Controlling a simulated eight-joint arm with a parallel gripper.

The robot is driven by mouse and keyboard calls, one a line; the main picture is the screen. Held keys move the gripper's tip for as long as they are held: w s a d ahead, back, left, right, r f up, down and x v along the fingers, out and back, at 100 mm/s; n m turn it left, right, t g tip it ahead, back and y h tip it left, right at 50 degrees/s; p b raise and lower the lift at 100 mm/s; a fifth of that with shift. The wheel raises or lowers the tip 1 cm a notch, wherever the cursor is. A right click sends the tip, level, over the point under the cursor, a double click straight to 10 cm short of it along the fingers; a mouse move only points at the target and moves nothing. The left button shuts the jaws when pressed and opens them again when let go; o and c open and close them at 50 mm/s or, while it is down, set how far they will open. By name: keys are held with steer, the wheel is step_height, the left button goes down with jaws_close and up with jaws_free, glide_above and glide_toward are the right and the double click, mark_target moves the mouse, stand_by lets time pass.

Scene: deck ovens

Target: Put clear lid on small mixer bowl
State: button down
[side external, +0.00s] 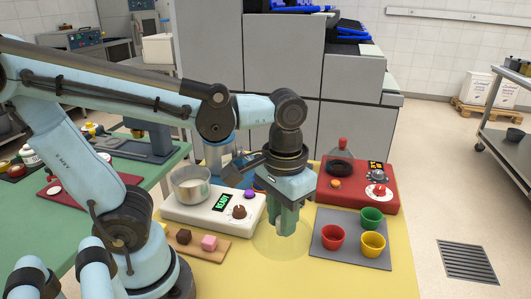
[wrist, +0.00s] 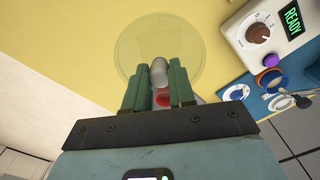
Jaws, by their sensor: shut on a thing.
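The clear lid (wrist: 138,48) is a see-through round disc with a grey knob (wrist: 158,70). In the wrist view my gripper (wrist: 155,80) has its green fingers on either side of the knob, shut on it. In the side view my gripper (side external: 289,224) points down over the yellow table, with the faint lid (side external: 275,247) at its fingertips. The lid is at or just above the table; I cannot tell which. The small mixer bowl (side external: 183,194) is metal with pale contents. It stands open on the white mixer base (side external: 190,214), left of my gripper, and is outside the wrist view.
Right of my gripper, a grey mat (side external: 330,254) holds red, green and yellow cups. Behind it is a red unit (side external: 388,202) with a black ring. A wooden board (side external: 185,250) with small cubes lies before the mixer. The mixer's knob (side external: 239,212) sticks up between bowl and gripper.

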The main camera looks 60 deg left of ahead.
steer(key=a+r+n, duration=0.3)
steer(key=a+n, duration=0.5)
steer(key=a, duration=0.8)
steer(key=s+a+r+n, duration=0.3)
steer(key=s+a+n, duration=0.55)
steer(key=a, duration=0.45)
step_height(320, 180, down, 6)
steer(key=shift+s+f, duration=0.15)
steer(key=shift+s, duration=0.1)
steer(key=shift+d+f, duration=0.15)
steer(key=shift+f, duration=0.05)
stand_by(0.9)
steer(key=shift+c, duration=1.9)
jaws_free()
